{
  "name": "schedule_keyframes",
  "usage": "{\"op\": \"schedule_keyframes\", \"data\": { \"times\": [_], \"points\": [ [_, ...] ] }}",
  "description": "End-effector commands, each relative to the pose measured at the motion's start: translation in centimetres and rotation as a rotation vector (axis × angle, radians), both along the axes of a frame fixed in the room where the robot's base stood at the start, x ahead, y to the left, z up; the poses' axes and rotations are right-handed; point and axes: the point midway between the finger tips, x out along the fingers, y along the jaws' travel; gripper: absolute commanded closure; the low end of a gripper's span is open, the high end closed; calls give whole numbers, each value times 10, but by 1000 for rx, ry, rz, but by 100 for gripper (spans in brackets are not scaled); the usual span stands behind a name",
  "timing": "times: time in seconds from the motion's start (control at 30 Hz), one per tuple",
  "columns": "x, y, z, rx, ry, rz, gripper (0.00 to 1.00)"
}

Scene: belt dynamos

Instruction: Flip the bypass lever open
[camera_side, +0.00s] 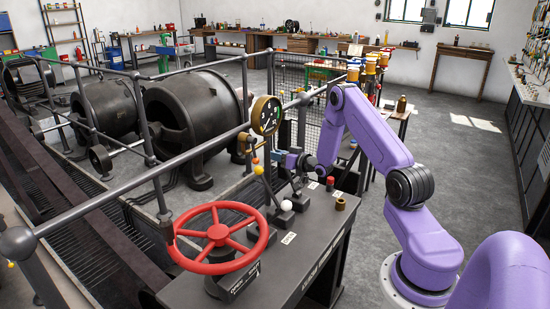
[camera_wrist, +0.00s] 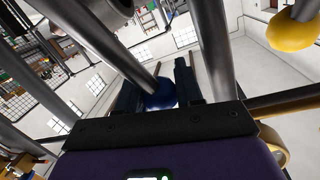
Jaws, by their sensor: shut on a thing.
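My gripper (camera_side: 280,158) is at a row of levers on the dark console (camera_side: 300,235). In the wrist view its two dark fingers (camera_wrist: 157,84) are closed around a blue ball knob (camera_wrist: 161,97) on a grey metal rod (camera_wrist: 112,48). In the side view the gripper hides most of this knob. A lever with a yellow ball knob (camera_side: 259,170) leans up to the left beside it, and it also shows in the wrist view (camera_wrist: 291,32). I cannot read which label names the bypass lever.
A red handwheel (camera_side: 218,236) stands at the console's near end. A white ball (camera_side: 287,205), a red button (camera_side: 330,182) and a brass fitting (camera_side: 340,204) are close by.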

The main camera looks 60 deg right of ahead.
Motion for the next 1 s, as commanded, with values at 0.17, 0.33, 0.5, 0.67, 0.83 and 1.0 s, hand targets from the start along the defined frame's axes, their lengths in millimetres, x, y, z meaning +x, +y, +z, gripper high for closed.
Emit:
{"op": "schedule_keyframes", "data": {
  "times": [0.17,0.33,0.5,0.67,0.83,1.0],
  "points": [
    [-13,-1,5,4,11,-3,100],
    [-27,-1,10,6,-17,-3,100],
    [-45,-1,16,6,-135,-4,100],
    [-68,-1,24,4,-129,-4,100],
    [-95,-1,26,2,-132,-4,100],
    [-120,-2,25,0,-134,-3,100]
  ]
}}
